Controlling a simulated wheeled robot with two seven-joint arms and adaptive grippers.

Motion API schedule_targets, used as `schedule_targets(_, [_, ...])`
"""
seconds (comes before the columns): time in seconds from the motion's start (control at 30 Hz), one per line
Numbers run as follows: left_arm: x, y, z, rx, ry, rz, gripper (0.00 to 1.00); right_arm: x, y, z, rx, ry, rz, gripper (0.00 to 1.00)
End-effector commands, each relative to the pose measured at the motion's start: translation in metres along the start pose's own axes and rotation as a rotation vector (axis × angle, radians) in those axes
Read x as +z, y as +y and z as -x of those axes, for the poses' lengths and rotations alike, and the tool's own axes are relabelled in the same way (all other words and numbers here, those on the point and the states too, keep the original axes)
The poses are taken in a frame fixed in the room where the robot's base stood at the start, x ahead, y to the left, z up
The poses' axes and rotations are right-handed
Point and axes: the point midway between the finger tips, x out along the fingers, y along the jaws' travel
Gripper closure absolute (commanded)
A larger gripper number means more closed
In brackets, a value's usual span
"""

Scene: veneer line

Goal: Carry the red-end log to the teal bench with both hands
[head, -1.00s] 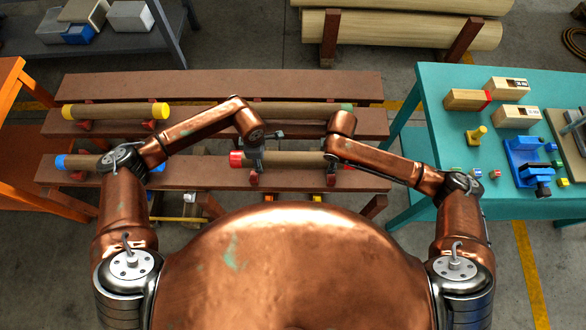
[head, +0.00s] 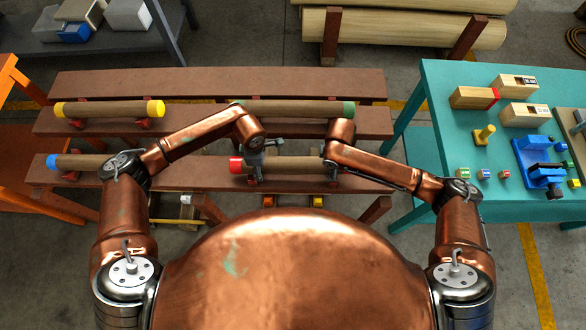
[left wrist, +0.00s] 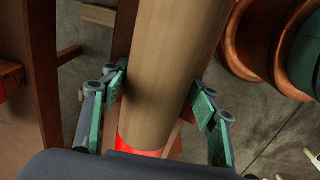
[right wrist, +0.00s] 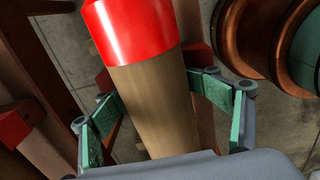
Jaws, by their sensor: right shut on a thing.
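The red-end log (head: 290,164) lies on the front beam of the brown rack, its red end (head: 236,165) to the left. My left gripper (head: 256,170) straddles it close to the red end. In the left wrist view the left gripper's fingers (left wrist: 160,105) stand on both sides of the log (left wrist: 170,60), open, with slim gaps. My right gripper (head: 330,168) is at the log's other end in the head view. In the right wrist view its fingers (right wrist: 158,105) are shut on the log (right wrist: 150,100). The teal bench (head: 455,115) stands at the right.
A yellow-end log (head: 108,109) and a green-end log (head: 295,108) lie on the beam behind. A blue-end log (head: 75,162) lies left on the front beam.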

Motion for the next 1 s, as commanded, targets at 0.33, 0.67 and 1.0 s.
schedule_targets(0.33, [0.0,0.002,0.001,0.004,-0.001,0.001,0.36,0.003,0.0,0.0,-0.001,-0.006,-0.002,0.35])
schedule_targets(0.67, [0.0,0.002,0.004,0.006,-0.001,0.002,0.36,0.003,0.001,0.002,0.003,-0.006,-0.002,0.35])
schedule_targets(1.0, [0.0,0.003,0.046,0.008,-0.001,0.001,0.36,0.003,0.002,0.003,0.004,-0.006,-0.002,0.35])
